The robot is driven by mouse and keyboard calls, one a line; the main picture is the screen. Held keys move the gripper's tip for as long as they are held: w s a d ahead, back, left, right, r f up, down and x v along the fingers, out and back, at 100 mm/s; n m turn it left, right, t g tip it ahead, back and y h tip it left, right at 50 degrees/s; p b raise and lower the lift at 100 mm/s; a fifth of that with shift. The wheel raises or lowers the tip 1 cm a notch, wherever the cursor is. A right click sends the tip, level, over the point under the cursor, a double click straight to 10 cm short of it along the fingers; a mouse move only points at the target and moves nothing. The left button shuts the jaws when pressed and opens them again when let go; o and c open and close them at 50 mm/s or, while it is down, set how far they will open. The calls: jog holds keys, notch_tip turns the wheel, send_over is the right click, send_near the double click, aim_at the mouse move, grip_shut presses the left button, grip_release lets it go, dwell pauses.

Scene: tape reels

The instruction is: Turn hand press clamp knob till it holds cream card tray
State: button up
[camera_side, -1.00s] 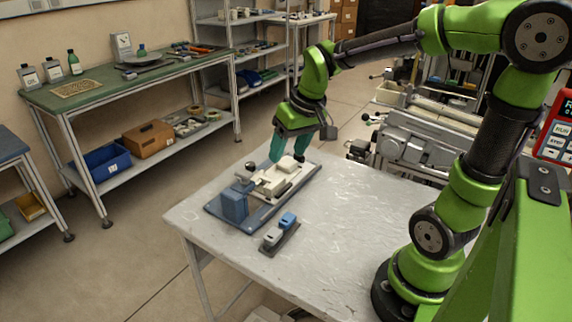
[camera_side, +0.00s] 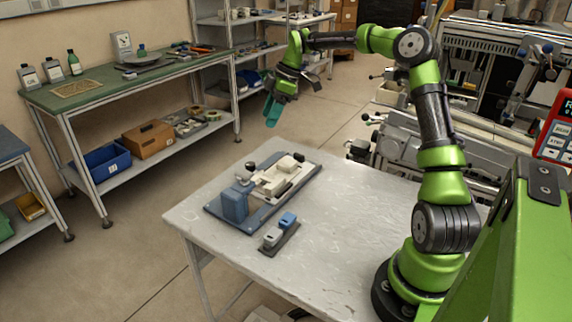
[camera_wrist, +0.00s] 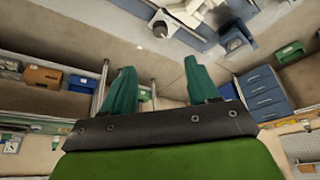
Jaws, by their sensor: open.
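The hand press (camera_side: 232,206) lies on the pale work table, with a flat blue-grey base and an upright blue block at its near left end. A cream tray-like part (camera_side: 272,182) sits on the base. A dark knob (camera_side: 250,167) stands beside the blue block, and another dark knob (camera_side: 299,157) is at the far end; I cannot tell which is the clamp knob. My gripper (camera_side: 271,111) is open and empty, well above and beyond the press. In the wrist view its green fingers (camera_wrist: 158,72) are spread, with part of the press (camera_wrist: 200,22) at the top edge.
A small blue and grey device (camera_side: 280,233) on a dark base stands near the press's right side. The table (camera_side: 350,215) is bare to the right. A green-topped bench (camera_side: 100,90) with bottles and tools stands at the back left.

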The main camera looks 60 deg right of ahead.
aim_at(250, 164)
jog(key=x, duration=1.6)
jog(key=shift+a, duration=0.1)
jog(key=shift+c, duration=0.3)
jog(key=c, duration=1)
